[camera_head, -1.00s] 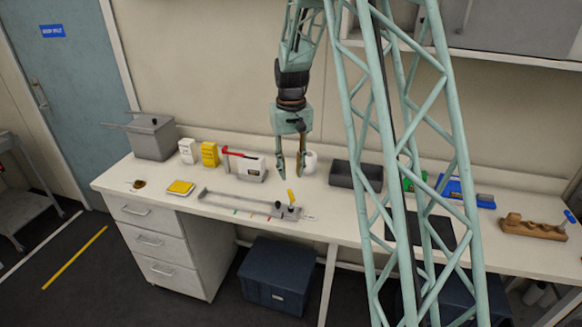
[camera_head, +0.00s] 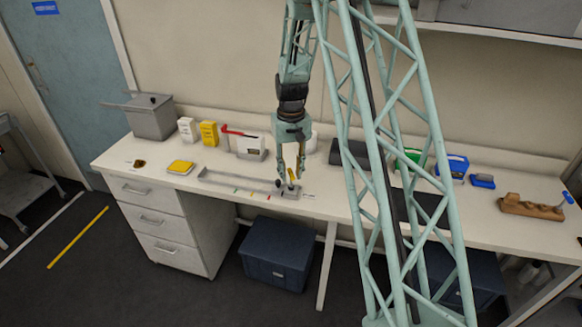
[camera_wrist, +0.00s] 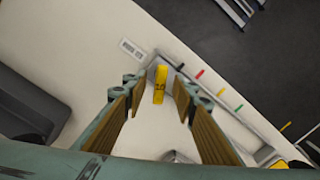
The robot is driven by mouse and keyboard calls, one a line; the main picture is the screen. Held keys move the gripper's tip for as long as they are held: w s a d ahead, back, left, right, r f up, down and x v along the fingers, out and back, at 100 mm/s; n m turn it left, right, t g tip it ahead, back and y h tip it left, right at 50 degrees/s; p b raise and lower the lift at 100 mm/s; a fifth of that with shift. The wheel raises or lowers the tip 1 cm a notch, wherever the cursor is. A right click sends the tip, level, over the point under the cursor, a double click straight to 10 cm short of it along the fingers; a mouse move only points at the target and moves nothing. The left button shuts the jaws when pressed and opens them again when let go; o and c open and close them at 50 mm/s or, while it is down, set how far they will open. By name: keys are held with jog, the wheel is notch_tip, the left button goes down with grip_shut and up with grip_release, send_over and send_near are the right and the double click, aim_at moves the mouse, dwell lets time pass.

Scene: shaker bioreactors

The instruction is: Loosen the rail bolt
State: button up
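The grey rail (camera_head: 225,179) lies along the front of the bench, with coloured marks beside it. At its right end a yellow handle (camera_head: 292,175) stands up from a small grey block (camera_head: 285,193); no separate bolt head can be made out. In the wrist view the yellow handle (camera_wrist: 160,84) has dark markings and shows between and beyond my fingertips. My gripper (camera_head: 290,173) points down over this end of the rail. In the wrist view my gripper (camera_wrist: 156,92) is open, with a finger to each side of the handle's line. Contact cannot be told.
A small white label (camera_wrist: 132,49) lies beside the rail end. The bench front edge is close.

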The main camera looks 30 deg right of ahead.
jog(key=shift+f, duration=0.5)
jog(key=shift+c, duration=0.7)
grip_shut()
jog(key=shift+s+f+b, duration=0.1)
jog(key=shift+f+b, duration=0.2)
jog(key=shift+f, duration=0.05)
